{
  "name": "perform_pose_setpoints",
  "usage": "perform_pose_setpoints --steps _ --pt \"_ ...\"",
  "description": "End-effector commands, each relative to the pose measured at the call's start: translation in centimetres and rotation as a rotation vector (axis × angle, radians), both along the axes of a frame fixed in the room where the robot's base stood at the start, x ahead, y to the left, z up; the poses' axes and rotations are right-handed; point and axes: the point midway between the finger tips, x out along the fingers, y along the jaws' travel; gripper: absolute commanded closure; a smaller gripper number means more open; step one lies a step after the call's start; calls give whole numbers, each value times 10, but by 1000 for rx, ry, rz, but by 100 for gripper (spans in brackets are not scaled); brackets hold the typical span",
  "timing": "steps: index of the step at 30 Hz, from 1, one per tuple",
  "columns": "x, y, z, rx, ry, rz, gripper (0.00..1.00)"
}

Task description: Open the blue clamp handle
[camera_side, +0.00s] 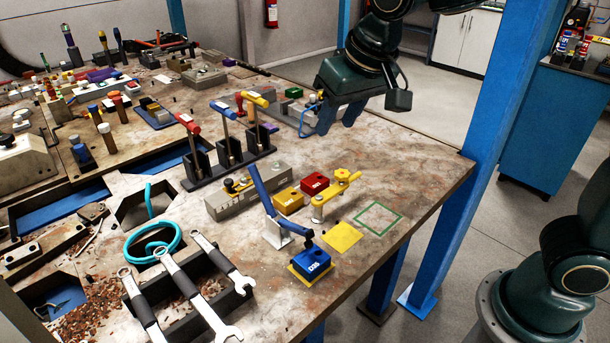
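The blue clamp handle (260,187) rises from a pale metal base (273,235) near the table's front edge. It stands steeply, its top leaning left. The clamp's short dark arm (303,236) reaches over a blue block (312,259) marked with white characters, on a yellow pad; I cannot tell if its tip touches the block. My gripper (340,120) hangs above the far right part of the table, well above and to the right of the handle and apart from it. Its two blue-grey fingers point down with a gap between them, and no held object shows.
A yellow clamp (335,190) and a red block (314,184) stand right of the handle. A rack of lever tools (228,160) stands behind it. Wrenches (195,290) lie at the front left. A yellow square (342,237) and a green outline (379,218) are bare.

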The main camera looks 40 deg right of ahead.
Motion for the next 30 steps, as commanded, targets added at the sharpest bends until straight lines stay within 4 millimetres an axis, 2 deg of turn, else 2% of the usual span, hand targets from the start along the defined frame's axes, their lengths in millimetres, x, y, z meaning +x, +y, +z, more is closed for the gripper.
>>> perform_pose_setpoints --steps 18,30 --pt "-56 -48 11 2 -21 42 60" --pt "-72 -57 10 -1 -26 56 60"
